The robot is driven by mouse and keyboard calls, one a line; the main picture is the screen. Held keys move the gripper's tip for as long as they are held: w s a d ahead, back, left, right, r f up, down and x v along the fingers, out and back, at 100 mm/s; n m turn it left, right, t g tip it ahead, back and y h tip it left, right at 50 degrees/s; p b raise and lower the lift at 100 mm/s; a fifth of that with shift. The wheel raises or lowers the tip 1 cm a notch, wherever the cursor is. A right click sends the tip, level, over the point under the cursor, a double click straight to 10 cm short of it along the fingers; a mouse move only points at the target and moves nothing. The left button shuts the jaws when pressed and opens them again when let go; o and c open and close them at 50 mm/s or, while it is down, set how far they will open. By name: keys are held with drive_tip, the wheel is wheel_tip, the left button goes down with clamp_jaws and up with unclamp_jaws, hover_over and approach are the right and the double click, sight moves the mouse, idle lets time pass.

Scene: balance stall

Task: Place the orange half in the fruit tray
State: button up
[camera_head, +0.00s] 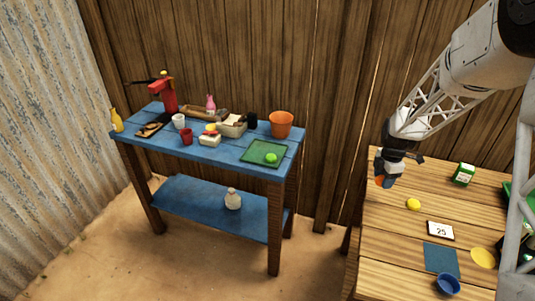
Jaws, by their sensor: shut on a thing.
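My gripper (385,182) is above the left edge of the wooden table, shut on a small orange thing, likely the orange half (379,180). The fingers hide much of it. A flat green tray (253,158), which looks like the fruit tray, lies on the right part of the blue table. A round light-green fruit (271,158) sits in it. My gripper is well to the right of this tray, apart from it.
The blue table (222,156) also holds an orange pot (281,124), a cream box (232,130), cups and a red apparatus (168,95). The wooden table (385,235) holds a yellow fruit (413,204), a "25" card (440,231), a blue bowl (448,284) and a green box (463,174). A gap separates the tables.

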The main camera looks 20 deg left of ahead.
drive_tip(key=s+a+n, duration=0.1)
drive_tip(key=a+n, duration=0.2)
drive_tip(key=a, duration=0.9)
drive_tip(key=s+a+r+n, duration=0.1)
drive_tip(key=a+n, duration=0.2)
drive_tip(key=a, duration=1)
drive_tip(key=s+a+n, duration=0.1)
drive_tip(key=a+n, duration=0.2)
drive_tip(key=a, duration=0.9)
drive_tip(key=shift+s+a+r, duration=0.2)
drive_tip(key=shift+a, duration=0.15)
hover_over(268, 148)
drive_tip(key=shift+s+d+f, duration=0.1)
drive_tip(key=shift+s+f, duration=0.2)
drive_tip(key=shift+f, duration=0.4)
drive_tip(key=shift+w, duration=0.1)
drive_tip(key=shift+w, duration=0.15)
drive_tip(key=shift+w+a+f, duration=0.15)
drive_tip(key=shift+a+f, duration=0.05)
drive_tip(key=shift+f, duration=1.6)
